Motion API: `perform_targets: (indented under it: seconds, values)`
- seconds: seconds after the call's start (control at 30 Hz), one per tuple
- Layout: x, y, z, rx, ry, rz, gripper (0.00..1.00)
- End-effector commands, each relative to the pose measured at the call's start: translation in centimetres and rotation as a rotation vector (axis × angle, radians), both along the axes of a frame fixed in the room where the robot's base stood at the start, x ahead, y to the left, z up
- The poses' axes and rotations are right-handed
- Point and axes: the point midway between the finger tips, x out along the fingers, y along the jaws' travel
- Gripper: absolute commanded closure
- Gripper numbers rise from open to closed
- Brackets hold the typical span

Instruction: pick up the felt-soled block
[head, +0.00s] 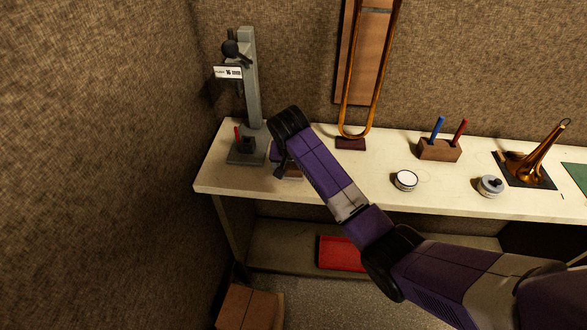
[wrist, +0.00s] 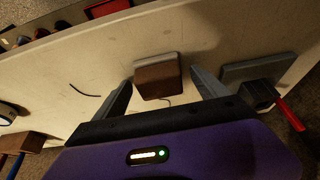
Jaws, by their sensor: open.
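The block (wrist: 158,84) is brown with a paler grey-tan band along its far side in the wrist view. It lies on the pale bench between the two fingers of my gripper (wrist: 162,78), which are open, with a gap showing on each side. I cannot tell how far above the bench the fingertips are. In the head view the block (head: 293,174) shows only in part beneath my gripper (head: 283,166), near the bench's left end. My gripper hides the rest of it there.
A stand with a grey base (head: 245,158) and a red handle is close to the left of the block. A dark red rest (head: 350,143) under the brass slide, a white-lidded tin (head: 405,180) and a wooden pen holder (head: 440,149) are to the right. The front bench strip is clear.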

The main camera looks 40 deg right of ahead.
Motion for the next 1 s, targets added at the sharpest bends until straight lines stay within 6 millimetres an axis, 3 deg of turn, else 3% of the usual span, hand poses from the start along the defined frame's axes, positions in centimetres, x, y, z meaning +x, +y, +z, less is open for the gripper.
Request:
perform_targets:
  seconds: [0.17,0.5,0.77,1.0]
  values:
    - [0.0,0.0,0.0,0.000,0.000,0.000,0.18]
    - [0.0,0.0,0.1,-0.001,-0.001,-0.001,0.83]
    - [0.0,0.0,0.2,0.000,-0.002,-0.001,0.83]
    - [0.1,-0.1,1.9,-0.001,-0.004,-0.001,0.83]
